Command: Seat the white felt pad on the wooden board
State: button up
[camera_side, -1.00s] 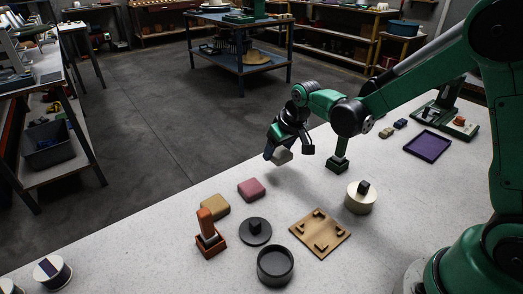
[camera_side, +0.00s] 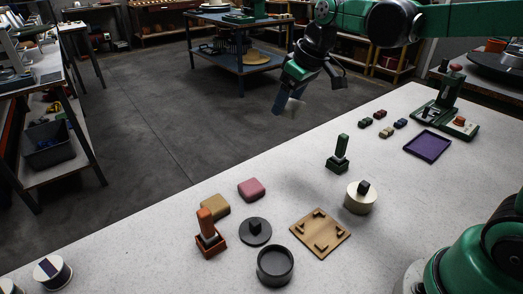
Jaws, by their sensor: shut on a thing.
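The wooden board (camera_side: 320,233) lies flat on the white table, with dark-edged corner brackets on top and nothing seated between them. My gripper (camera_side: 300,99) is high up, beyond and above the board, over the table's far edge in the picture. It is shut on the white felt pad (camera_side: 294,107), which looks pale and dim against the dark floor. Part of the pad is hidden by a finger, and its exact tilt is hard to tell.
A dark round dish (camera_side: 275,266), a black lidded disc (camera_side: 256,231) and a cream cylinder (camera_side: 360,198) stand around the board. A green stamp (camera_side: 339,153), an orange stamp (camera_side: 209,238), pink block (camera_side: 251,189), tan block (camera_side: 215,205) and purple tray (camera_side: 428,146) are nearby.

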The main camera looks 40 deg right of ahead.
jog(key=s+a+f+n+g+y, duration=0.2)
jog(key=s+f+n, duration=0.3)
jog(key=s+n, duration=0.3)
jog(key=s+a+f+n+g+y, duration=0.1)
jog(key=s+a+f+n+g, duration=0.2)
jog(key=s+n, duration=0.4)
jog(key=shift+t, duration=0.3)
jog(key=shift+d+f, duration=0.15)
jog(key=shift+f, duration=1.8)
jog(key=shift+d+f, duration=0.1)
jog(key=shift+f, duration=1.85)
jog(key=o, duration=1.3)
jog(key=shift+r, duration=0.1)
